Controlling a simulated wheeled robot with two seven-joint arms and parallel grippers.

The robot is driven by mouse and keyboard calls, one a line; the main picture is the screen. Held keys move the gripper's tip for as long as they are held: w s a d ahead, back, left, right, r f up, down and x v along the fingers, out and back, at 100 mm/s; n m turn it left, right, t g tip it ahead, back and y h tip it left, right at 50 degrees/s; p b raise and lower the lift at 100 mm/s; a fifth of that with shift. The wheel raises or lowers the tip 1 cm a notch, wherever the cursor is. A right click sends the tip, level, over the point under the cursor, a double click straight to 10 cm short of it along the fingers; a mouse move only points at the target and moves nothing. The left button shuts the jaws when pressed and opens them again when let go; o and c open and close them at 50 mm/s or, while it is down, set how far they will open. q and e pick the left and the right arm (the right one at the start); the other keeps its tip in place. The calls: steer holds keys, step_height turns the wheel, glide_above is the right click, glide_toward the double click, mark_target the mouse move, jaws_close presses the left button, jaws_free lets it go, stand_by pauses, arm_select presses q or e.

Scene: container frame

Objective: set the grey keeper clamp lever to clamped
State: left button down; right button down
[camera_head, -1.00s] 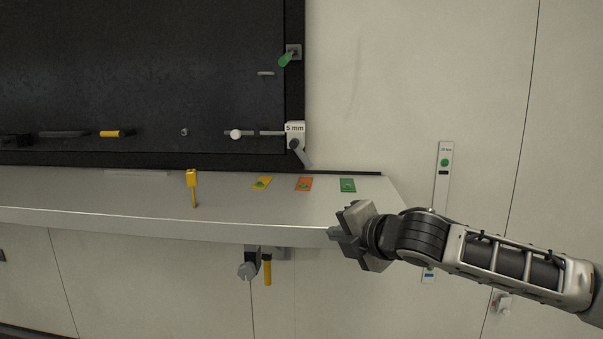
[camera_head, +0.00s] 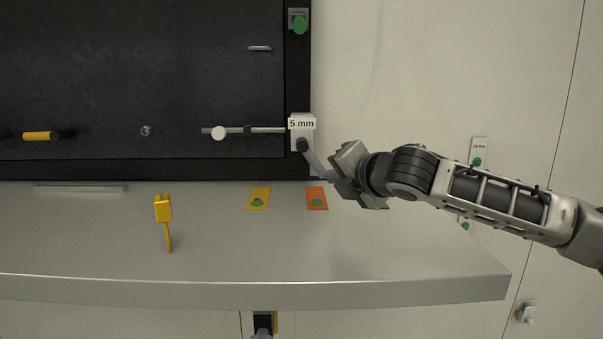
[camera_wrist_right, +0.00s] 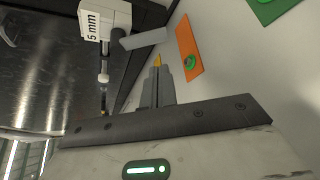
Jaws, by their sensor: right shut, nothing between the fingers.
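The grey keeper clamp lever (camera_head: 314,161) hangs from a dark pivot under the white "5 mm" block (camera_head: 302,133), at the lower right corner of the black panel. It slants down and to the right. My right gripper (camera_head: 335,174) is shut and empty, close to the lever's lower end. In the right wrist view, the lever (camera_wrist_right: 143,39) lies just ahead of the closed fingertips (camera_wrist_right: 157,72), with the "5 mm" block (camera_wrist_right: 104,20) beyond it. I cannot tell whether the fingers touch the lever. My left gripper is not in view.
A grey shelf (camera_head: 330,265) runs below the panel. On it are a yellow upright tool (camera_head: 163,215), a yellow card (camera_head: 258,198) and an orange card (camera_head: 317,198). A green card (camera_wrist_right: 270,9) is partly hidden behind my arm in the head view. A green knob (camera_head: 299,23) sits higher up.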

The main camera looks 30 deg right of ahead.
mark_target(313, 160)
steer(key=p+x, duration=0.1)
steer(key=x, duration=0.7)
steer(key=shift+w, duration=0.1)
